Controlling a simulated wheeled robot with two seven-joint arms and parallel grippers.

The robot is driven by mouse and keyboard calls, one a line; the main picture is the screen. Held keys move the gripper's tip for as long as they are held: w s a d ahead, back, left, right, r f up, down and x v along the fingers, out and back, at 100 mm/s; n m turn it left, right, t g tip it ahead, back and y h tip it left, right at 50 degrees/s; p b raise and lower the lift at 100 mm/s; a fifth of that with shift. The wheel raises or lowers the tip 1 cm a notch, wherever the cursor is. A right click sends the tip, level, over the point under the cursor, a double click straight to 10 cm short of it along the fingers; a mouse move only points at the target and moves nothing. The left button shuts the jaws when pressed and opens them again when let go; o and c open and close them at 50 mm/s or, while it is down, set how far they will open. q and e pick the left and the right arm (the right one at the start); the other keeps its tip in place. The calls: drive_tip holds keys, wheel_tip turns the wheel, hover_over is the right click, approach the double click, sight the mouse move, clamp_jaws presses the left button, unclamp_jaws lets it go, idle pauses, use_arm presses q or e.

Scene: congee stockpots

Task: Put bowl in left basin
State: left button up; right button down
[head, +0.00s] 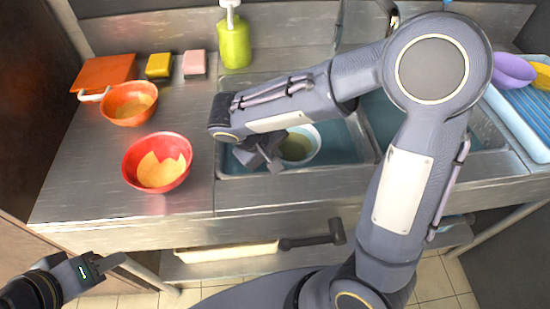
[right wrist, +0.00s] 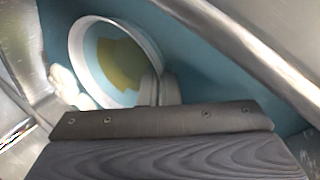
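A pale bowl (head: 305,139) with a white rim and olive-yellow inside sits in the left basin (head: 232,163) in the head view. It shows in the right wrist view (right wrist: 150,45) tilted against blue basin surfaces. My right gripper (head: 270,158) is down at the left side of this bowl. In the right wrist view a grey finger is close by the bowl's rim; whether it grips the rim is unclear. A red bowl (head: 130,164) and an orange bowl (head: 112,113), both with orange inside, stand on the counter at left. My left gripper (head: 103,263) is low at the left, away from the bowls.
Yellow (head: 159,66) and pink (head: 194,64) sponges and a green soap bottle (head: 234,44) stand at the back. A blue rack (head: 530,95) with purple and yellow dishes is at right. My right arm hides much of the basins. The counter's front left is clear.

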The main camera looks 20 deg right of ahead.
wheel_tip(320, 180, down, 2)
drive_tip(key=shift+f, duration=0.1)
drive_tip(key=shift+f+b, duration=0.2)
drive_tip(key=shift+b, duration=0.15)
drive_tip(key=c, duration=1.7)
unclamp_jaws()
drive_tip(key=shift+r, duration=0.1)
drive_tip(key=shift+a+r+p, duration=0.1)
drive_tip(key=shift+r+p, duration=0.25)
drive_tip(key=shift+r, duration=0.05)
drive_tip(key=p+v, duration=0.1)
drive_tip(key=v, duration=1)
drive_tip(key=shift+a+r, duration=0.15)
drive_tip(key=shift+r, duration=0.05)
